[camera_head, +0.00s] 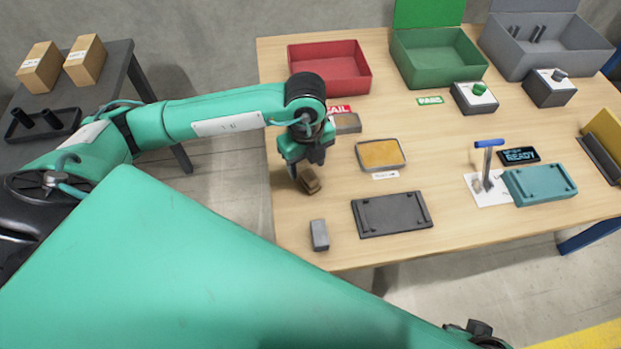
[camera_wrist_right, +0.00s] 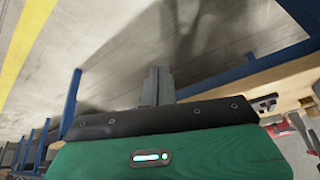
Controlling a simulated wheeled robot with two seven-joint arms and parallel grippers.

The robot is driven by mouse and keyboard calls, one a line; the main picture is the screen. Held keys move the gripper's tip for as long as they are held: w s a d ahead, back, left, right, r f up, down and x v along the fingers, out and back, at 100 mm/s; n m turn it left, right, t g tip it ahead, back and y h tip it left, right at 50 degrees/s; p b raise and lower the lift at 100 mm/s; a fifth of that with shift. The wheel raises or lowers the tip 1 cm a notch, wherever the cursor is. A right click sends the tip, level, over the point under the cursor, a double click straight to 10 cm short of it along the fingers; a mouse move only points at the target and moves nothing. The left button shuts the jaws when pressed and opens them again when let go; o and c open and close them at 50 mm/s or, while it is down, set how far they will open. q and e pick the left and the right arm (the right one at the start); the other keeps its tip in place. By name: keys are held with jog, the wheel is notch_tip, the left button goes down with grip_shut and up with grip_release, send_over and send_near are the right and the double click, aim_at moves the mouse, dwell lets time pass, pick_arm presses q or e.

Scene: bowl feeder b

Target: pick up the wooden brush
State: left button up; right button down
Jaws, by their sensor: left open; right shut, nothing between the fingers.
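The wooden brush (camera_head: 311,183), a small brown block, lies on the wooden table (camera_head: 350,218) near its left edge. My left gripper (camera_head: 303,168) points down just above and behind the brush, open, its fingers partly overlapping the brush's far end in the head view. I cannot tell whether the fingers touch it. My right gripper (camera_wrist_right: 157,86) shows in the right wrist view, shut and empty over bare floor.
A grey block (camera_head: 319,235) lies in front of the brush, with a dark plate (camera_head: 392,214) to its right. A tray with yellow-orange content (camera_head: 381,154) and a brown-grey block (camera_head: 347,123) are nearby. Red (camera_head: 330,68) and green (camera_head: 437,60) bins stand behind.

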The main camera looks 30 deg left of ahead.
aim_at(309, 174)
pick_arm(q)
notch_tip(309, 174, down, 2)
jog(key=shift+w+f, duration=0.15)
jog(key=shift+f, duration=0.05)
jog(key=shift+w+f+b, duration=0.2)
jog(key=shift+f+b, duration=0.05)
jog(key=shift+f, duration=1.1)
jog(key=shift+w+f+b, duration=0.15)
jog(key=shift+f+b, duration=0.05)
jog(key=shift+f, duration=1.15)
pick_arm(e)
jog(key=shift+w+a+f+t+y, duration=0.25)
jog(key=shift+w+a+t, duration=0.15)
jog(key=shift+w+a, duration=0.15)
jog(key=shift+w+a+f+t+y, duration=0.2)
jog(key=shift+w+a+t, duration=0.2)
jog(key=shift+a, duration=0.15)
pick_arm(q)
jog(key=c, duration=1.1)
jog(key=shift+r, duration=0.1)
